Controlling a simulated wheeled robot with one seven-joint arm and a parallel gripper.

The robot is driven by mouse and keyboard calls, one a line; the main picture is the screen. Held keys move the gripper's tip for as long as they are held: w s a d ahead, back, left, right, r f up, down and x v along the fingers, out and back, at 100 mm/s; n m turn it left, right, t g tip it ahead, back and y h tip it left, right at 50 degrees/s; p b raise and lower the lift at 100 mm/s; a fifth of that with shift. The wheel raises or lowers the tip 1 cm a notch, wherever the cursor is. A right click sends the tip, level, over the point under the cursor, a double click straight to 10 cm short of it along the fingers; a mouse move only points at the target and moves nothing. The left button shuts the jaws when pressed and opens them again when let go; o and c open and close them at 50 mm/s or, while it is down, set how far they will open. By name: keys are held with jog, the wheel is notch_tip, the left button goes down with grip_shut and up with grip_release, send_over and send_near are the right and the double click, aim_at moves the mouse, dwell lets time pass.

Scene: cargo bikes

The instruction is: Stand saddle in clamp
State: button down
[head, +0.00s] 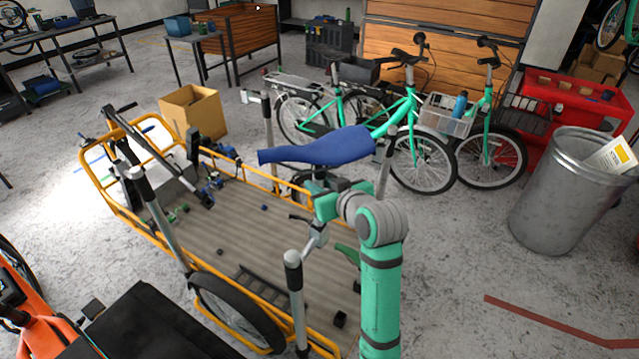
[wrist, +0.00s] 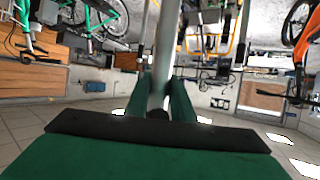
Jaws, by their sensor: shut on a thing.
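The blue saddle (head: 318,148) shows in the head view above the cargo bike's bed, its narrow nose to the left and its top roughly level. My gripper (head: 325,205) is just below it. In the wrist view my green fingers (wrist: 168,100) are shut on a grey tube (wrist: 165,45), which appears to be the saddle's post. Its lower end is hidden in the head view. A grey fitting with a dark lever (head: 316,238) sits below my gripper; I cannot tell whether it is the clamp or whether the post touches it.
The orange-framed cargo bike bed (head: 215,235) holds small loose parts and has upright black-topped posts (head: 293,262) around it. A cardboard box (head: 193,112) stands behind it. Green bikes (head: 425,155) and a metal bin (head: 565,190) stand to the right. Floor at lower right is mostly clear.

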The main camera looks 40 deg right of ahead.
jog(key=shift+f, duration=3.75)
dwell(0.6)
jog(key=c, duration=1.4)
grip_release()
jog(key=shift+c, duration=0.2)
jog(key=shift+f, duration=0.1)
jog(key=v, duration=1.1)
jog(key=shift+d, duration=0.1)
